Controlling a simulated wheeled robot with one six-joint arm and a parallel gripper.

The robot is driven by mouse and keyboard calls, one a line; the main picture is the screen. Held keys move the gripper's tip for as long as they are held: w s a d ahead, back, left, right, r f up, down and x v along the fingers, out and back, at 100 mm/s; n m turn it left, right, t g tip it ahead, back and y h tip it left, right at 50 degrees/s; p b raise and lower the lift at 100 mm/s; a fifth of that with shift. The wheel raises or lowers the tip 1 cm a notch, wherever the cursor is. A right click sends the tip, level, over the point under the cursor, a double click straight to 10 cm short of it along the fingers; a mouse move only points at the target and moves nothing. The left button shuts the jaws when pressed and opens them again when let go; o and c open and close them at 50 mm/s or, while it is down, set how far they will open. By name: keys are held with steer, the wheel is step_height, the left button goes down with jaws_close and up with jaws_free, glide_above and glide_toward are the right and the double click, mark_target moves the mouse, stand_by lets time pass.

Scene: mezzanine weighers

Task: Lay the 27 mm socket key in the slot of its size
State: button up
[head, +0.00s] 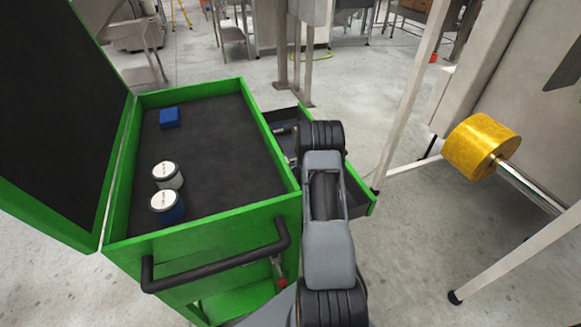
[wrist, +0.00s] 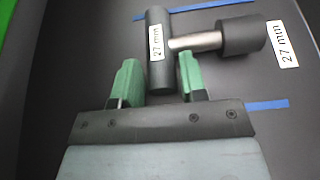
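The 27 mm socket key (wrist: 195,41) is T-shaped, with a dark cross handle, a bright metal shank and a dark socket at the right. A "27 mm" tag is on its handle. It lies on the dark drawer floor between two blue strips, its socket end beside a printed "27 mm" label (wrist: 283,43). My gripper (wrist: 158,60) is open. Its green fingers stand either side of the handle's near end, with narrow gaps showing. In the head view my arm hides the gripper and most of the open drawer (head: 362,199); I cannot make out the key there.
A green tool cart (head: 205,245) with a raised lid stands at the left. Its top tray holds a blue block (head: 169,118) and two white-topped round pieces (head: 167,175). A yellow roller (head: 474,147) and metal legs stand at the right. Open floor lies beyond.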

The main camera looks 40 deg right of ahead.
steer(key=shift+o, duration=1.3)
steer(key=shift+r, duration=0.1)
steer(key=shift+s+r, duration=0.1)
steer(key=shift+r, duration=0.1)
steer(key=v, duration=1.1)
steer(key=shift+s+r, duration=0.15)
steer(key=shift+s, duration=0.2)
